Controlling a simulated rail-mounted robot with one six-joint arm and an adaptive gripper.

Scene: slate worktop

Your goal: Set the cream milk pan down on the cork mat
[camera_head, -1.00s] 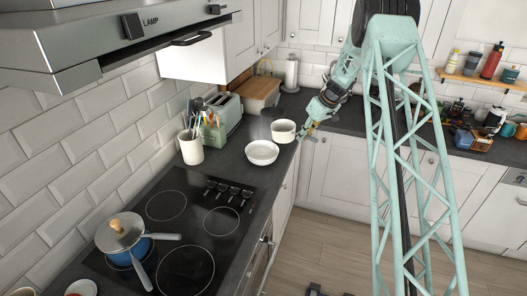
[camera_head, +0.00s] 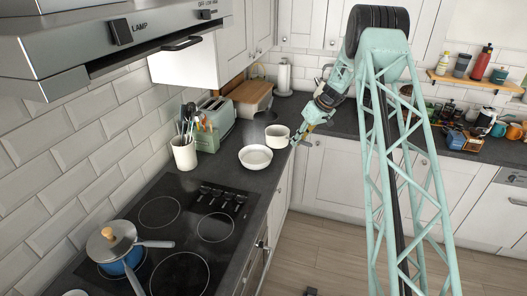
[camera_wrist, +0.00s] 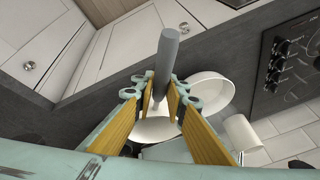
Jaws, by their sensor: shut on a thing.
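The cream milk pan (camera_head: 277,138) is at the counter's right edge, beside a shallow white dish; I cannot tell whether it touches the worktop. My gripper (camera_head: 299,137) is at the pan's right side. In the wrist view, my gripper (camera_wrist: 160,102) is shut on the pan's grey handle (camera_wrist: 167,62), which stands between the yellow-faced fingers. The pale pan body (camera_wrist: 156,131) shows below, partly hidden by the fingers. I cannot make out the cork mat in either view.
The white dish (camera_head: 255,157) lies close to the pan. Behind are a green toaster (camera_head: 215,120), a utensil crock (camera_head: 184,153) and a wooden bread box (camera_head: 250,93). The black hob (camera_head: 187,222) carries a lidded blue pot (camera_head: 118,252). A range hood (camera_head: 150,30) overhangs the left.

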